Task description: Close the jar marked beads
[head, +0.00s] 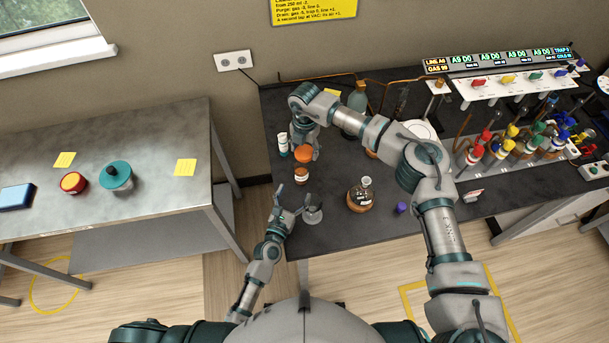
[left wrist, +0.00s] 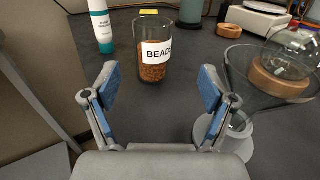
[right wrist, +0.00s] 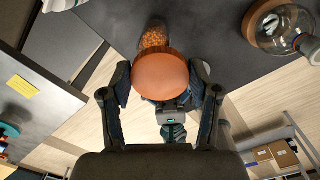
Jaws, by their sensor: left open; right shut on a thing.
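The beads jar (left wrist: 155,62) stands upright and open-topped on the dark bench in the left wrist view, with brown beads inside and a white BEADS label. It also shows in the head view (head: 301,175) and, partly hidden by the lid, in the right wrist view (right wrist: 153,38). My right gripper (right wrist: 163,82) is shut on a round orange-brown lid (right wrist: 160,74). In the head view the lid (head: 303,154) appears just above the jar, apart from it. My left gripper (left wrist: 158,95) is open and empty, in front of the jar and facing it.
A clear funnel (left wrist: 258,82) stands close to the right of my left gripper. A round flask on a cork ring (head: 362,196) is further right. A white and green bottle (left wrist: 101,27) stands left of the jar. The bench's left edge is near.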

